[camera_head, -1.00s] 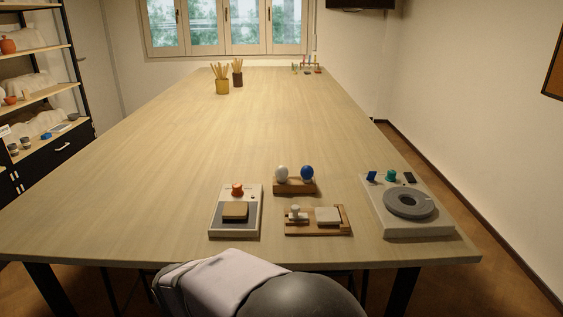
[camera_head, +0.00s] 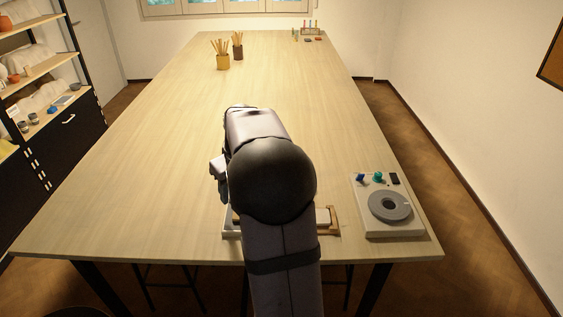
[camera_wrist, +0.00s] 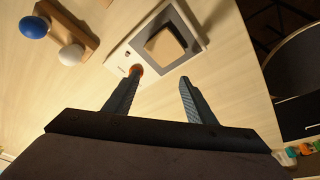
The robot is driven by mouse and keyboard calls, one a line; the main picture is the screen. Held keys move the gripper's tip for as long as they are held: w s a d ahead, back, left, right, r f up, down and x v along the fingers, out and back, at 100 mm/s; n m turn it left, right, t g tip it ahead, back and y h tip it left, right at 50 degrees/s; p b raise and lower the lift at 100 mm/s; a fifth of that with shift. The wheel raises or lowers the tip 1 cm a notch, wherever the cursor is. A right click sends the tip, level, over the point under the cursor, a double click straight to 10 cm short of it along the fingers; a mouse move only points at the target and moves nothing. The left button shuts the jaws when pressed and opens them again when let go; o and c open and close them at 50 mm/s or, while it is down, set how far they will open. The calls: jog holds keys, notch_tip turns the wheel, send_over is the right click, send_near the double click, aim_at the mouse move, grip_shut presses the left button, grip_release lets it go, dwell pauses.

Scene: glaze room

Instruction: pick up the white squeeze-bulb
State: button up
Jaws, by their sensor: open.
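The white squeeze-bulb (camera_wrist: 71,55) sits on a small wooden stand (camera_wrist: 84,25) in the upper left of the wrist view. A blue bulb (camera_wrist: 33,27) sits beside it on the same stand. My gripper (camera_wrist: 160,76) is open and empty, its two dark fingers apart. In the picture, the white bulb is to the left of the left finger, outside the gap between the fingers.
A white device with a tan pad (camera_wrist: 165,47) and an orange knob (camera_wrist: 137,68) shows beyond the fingertips. In the head view, a white unit with a grey ring (camera_head: 390,206) stands at right. Brush pots (camera_head: 222,61) stand farther back. The table's left side is clear.

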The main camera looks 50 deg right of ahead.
jog(key=s+d+r+m+t+h+p, duration=0.1)
jog(key=s+d+r+h+p, duration=0.15)
jog(key=d, duration=1.35)
jog(key=shift+y, duration=0.25)
jog(key=shift+s+p+x, duration=0.15)
jog(key=shift+p+x, duration=0.95)
jog(key=shift+x, duration=0.7)
jog(key=shift+s+p+x, duration=0.1)
jog(key=shift+p+x, duration=1)
jog(key=shift+x, duration=0.7)
jog(key=shift+a+f, duration=0.15)
jog(key=shift+a, duration=0.05)
jog(key=shift+c, duration=0.6)
jog(key=c, duration=0.6)
